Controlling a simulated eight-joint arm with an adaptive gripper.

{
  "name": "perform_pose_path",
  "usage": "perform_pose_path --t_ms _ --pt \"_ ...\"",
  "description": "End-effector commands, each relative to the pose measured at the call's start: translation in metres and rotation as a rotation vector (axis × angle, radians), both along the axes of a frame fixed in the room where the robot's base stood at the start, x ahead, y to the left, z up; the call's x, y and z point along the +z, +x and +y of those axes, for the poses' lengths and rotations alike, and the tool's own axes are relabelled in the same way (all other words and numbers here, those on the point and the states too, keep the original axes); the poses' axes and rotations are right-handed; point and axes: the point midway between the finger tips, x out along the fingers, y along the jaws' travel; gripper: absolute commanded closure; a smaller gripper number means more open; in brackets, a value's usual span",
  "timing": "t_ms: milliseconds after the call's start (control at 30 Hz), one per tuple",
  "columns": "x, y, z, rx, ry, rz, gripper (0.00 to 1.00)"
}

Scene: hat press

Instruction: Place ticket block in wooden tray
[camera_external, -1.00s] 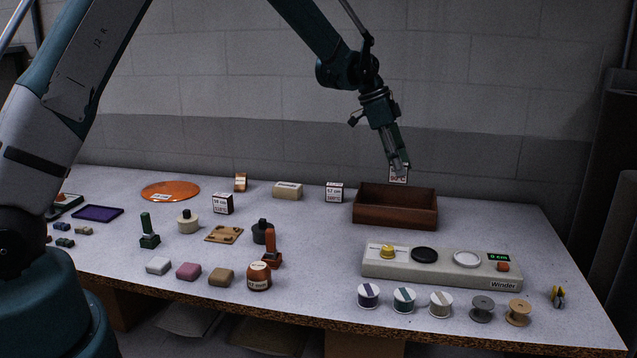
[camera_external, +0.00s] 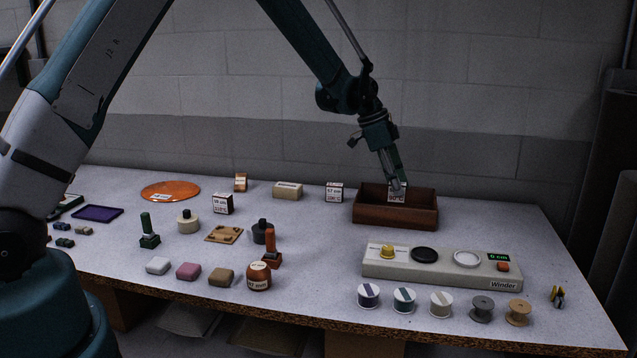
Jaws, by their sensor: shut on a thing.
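The ticket block (camera_external: 397,195), white with dark print and a red line, is held in my gripper (camera_external: 397,187). My gripper is shut on it and points down. The block is over the wooden tray (camera_external: 395,217), a dark brown open box at the back right of the table, with its lower part at about the level of the tray's front rim. I cannot tell whether it touches the tray floor, which is hidden by the front wall.
Similar printed blocks stand at the back, one (camera_external: 334,192) just left of the tray and another (camera_external: 223,203) further left.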

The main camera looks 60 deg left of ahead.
Motion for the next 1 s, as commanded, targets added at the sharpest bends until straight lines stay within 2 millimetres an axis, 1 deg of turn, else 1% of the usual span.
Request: perform_pose_path --t_ms 300,367,600,700,1000 --pt "-0.001 0.000 0.000 0.000 0.000 0.000 0.93" --pt "-0.004 0.000 0.000 0.000 0.000 0.000 0.93" --pt "-0.029 0.000 0.000 0.000 0.000 0.000 0.93" --pt "-0.036 0.000 0.000 0.000 0.000 0.000 0.93" --pt "-0.037 0.000 0.000 0.000 0.000 0.000 0.93"
